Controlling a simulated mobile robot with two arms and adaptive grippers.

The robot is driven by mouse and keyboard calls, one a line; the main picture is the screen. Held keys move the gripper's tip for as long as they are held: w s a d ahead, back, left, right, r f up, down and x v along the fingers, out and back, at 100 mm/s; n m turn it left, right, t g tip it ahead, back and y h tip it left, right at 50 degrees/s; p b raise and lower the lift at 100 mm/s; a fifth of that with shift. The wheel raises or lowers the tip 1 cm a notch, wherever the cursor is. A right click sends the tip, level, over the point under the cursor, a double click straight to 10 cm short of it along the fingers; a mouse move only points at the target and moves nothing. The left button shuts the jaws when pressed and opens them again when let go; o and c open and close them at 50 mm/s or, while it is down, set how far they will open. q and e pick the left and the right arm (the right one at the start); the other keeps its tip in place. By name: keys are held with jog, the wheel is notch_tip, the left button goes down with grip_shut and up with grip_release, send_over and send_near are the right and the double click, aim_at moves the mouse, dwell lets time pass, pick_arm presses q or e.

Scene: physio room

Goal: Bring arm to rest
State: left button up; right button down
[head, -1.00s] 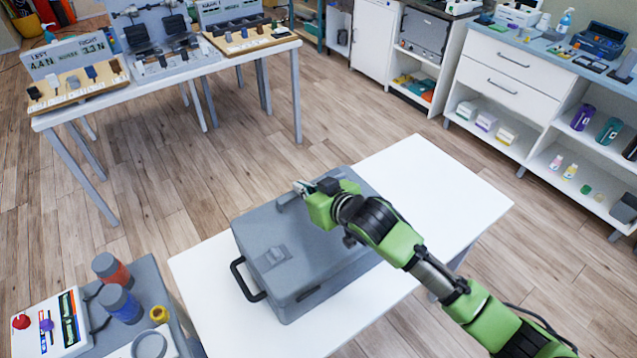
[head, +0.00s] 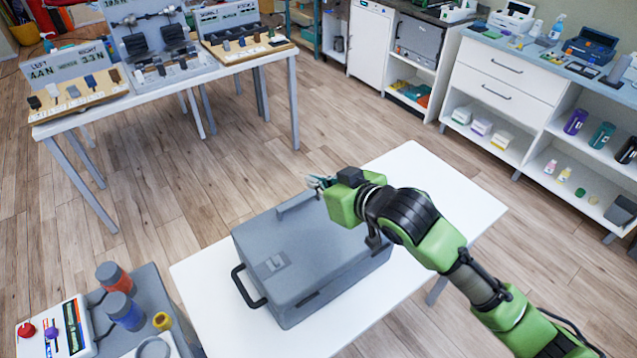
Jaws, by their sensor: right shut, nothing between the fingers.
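My right arm, green and black, comes in from the lower right. My right gripper (head: 318,183) is shut and empty, above the far edge of a grey case (head: 318,258). The arm hides part of the case's right side. The case is closed and lies on a white table (head: 425,185), with a black handle (head: 248,287) on its left side. I cannot tell whether the gripper touches the case. My left gripper is not in view.
A display table (head: 130,105) with boards of small parts stands at the back left. White drawers (head: 510,80) and shelves stand at the right. A grey cart (head: 150,285) with red and blue containers is at the lower left. The white table's right part is clear.

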jog(key=s+d+f+m+g+h, duration=0.2)
jog(key=s+d+f, duration=0.45)
jog(key=s, duration=0.35)
jog(key=s+d+f+m+g+h, duration=0.1)
jog(key=s+d+f+g+h, duration=0.15)
jog(key=s+d+f, duration=0.65)
jog(key=s+d+f+m+g+h, duration=0.2)
jog(key=s+d+f+g, duration=0.15)
jog(key=s, duration=0.85)
jog(key=s+f+b+x, duration=0.1)
jog(key=s+x, duration=0.2)
jog(key=x, duration=1.1)
jog(key=s+d+b+x, duration=0.1)
jog(key=s+b+x, duration=0.15)
jog(key=x, duration=1.05)
jog(key=s+d+f+g+b, duration=0.1)
jog(key=s+d+f+b, duration=0.1)
jog(key=s+f, duration=1.6)
notch_tip(320, 180, down, 3)
jog(key=shift+s+d+f+n, duration=0.1)
jog(key=shift+s+d+n, duration=0.2)
jog(key=shift+n, duration=0.1)
